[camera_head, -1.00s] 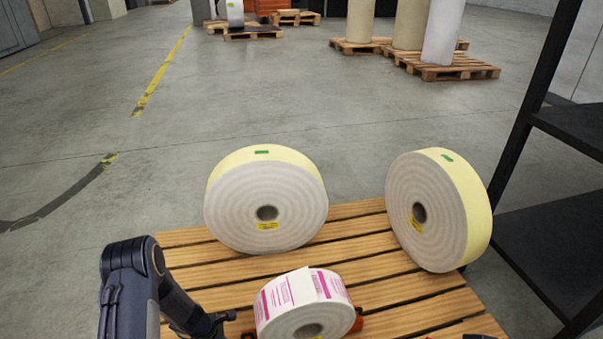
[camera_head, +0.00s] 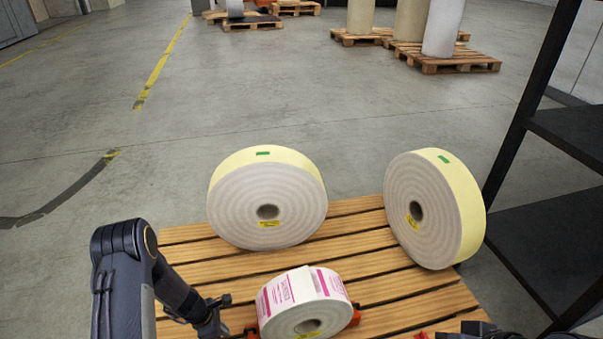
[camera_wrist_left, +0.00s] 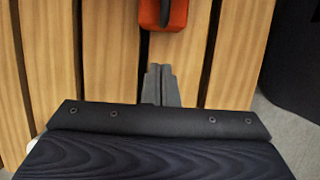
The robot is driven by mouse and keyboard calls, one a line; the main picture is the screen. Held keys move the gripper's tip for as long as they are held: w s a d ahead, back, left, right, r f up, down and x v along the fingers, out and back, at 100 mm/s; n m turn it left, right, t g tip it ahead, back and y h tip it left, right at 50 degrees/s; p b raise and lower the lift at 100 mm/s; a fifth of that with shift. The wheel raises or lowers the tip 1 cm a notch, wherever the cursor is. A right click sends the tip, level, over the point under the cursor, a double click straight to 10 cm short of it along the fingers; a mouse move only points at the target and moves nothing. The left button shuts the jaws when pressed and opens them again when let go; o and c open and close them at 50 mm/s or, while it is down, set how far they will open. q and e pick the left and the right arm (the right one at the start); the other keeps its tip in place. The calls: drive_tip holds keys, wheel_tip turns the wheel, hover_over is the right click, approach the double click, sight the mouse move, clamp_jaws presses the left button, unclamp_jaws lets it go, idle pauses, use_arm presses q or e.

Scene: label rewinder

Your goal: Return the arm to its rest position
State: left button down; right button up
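My left arm comes in from the left in the head view, with its gripper (camera_head: 222,315) low over the slatted wooden table (camera_head: 235,270), left of the printed label roll (camera_head: 305,303). In the left wrist view its two grey fingers (camera_wrist_left: 160,84) lie side by side, shut with nothing seen between them. They point toward an orange part with a black piece (camera_wrist_left: 166,14), apart from it. A dark part of what looks like my right arm (camera_head: 478,330) shows at the bottom edge; its fingers cannot be made out.
Two large pale yellow rolls, one at the back left (camera_head: 268,205) and one at the right (camera_head: 435,210), stand on the slats. A black shelf rack (camera_head: 550,235) stands close on the right. Open concrete floor (camera_head: 150,170) lies left and behind.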

use_arm(q)
drive_tip(key=shift+r, duration=0.7)
